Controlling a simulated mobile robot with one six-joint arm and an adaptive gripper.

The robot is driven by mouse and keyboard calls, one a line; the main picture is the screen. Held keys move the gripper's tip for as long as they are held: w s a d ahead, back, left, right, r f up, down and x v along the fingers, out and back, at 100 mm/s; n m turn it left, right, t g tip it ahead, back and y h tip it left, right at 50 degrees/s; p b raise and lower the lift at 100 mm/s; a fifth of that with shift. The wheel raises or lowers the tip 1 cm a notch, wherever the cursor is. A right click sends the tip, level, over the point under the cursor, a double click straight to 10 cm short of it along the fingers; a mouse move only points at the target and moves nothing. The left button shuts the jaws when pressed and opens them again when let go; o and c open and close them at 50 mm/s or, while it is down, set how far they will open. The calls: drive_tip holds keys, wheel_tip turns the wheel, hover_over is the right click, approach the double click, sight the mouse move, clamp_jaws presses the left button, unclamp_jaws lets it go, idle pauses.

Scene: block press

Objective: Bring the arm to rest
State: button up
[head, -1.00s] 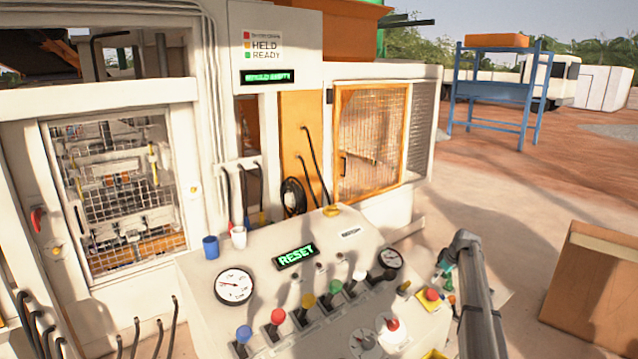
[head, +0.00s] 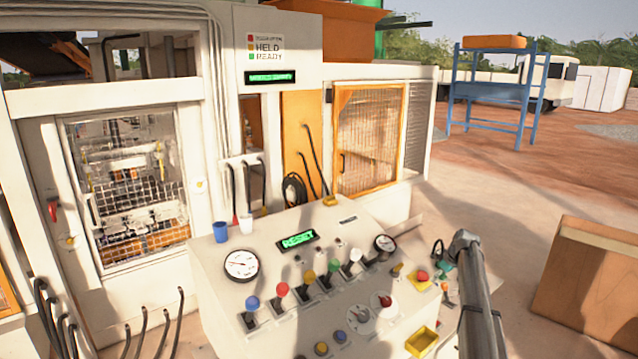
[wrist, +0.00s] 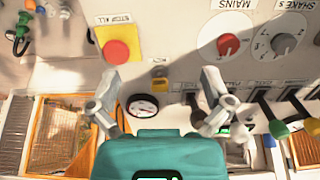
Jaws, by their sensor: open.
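My gripper (wrist: 161,82) shows in the wrist view with its two grey fingers wide apart and nothing between them. Its teal body fills the bottom of that view. It is over the right part of the control console (head: 215,285), near the red stop button (wrist: 116,51) and a small round gauge (wrist: 143,107). No contact with the console can be made out. In the head view my grey arm link runs up from the lower right, and the fingers cannot be made out clearly.
The console carries several coloured levers, a large gauge (head: 240,265) and a green RESET display (head: 297,240). Behind it stands the white press with a mesh door (head: 128,190) and an orange-framed cage (head: 368,140). A brown box (head: 590,275) stands at right; open ground lies behind it.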

drive_tip(key=s+a+f+m+g+h+b, duration=0.1)
drive_tip(key=s+a+f+b, duration=0.6)
drive_tip(key=s, duration=0.7)
drive_tip(key=s+a+f+m+g+h+b, duration=0.1)
drive_tip(key=s+a+f+m+b, duration=0.3)
drive_tip(key=s+a+f+b, duration=0.4)
drive_tip(key=s+a+f+m+g+b, duration=0.1)
drive_tip(key=s+a+f+b, duration=0.7)
drive_tip(key=s, duration=1.2)
drive_tip(key=a+f+m, duration=0.1)
drive_tip(key=a, duration=0.2)
drive_tip(key=shift+f+m+g+h, duration=0.3)
drive_tip(key=shift+f+h, duration=0.1)
idle(0.8)
drive_tip(key=shift+c, duration=0.3)
idle(0.7)
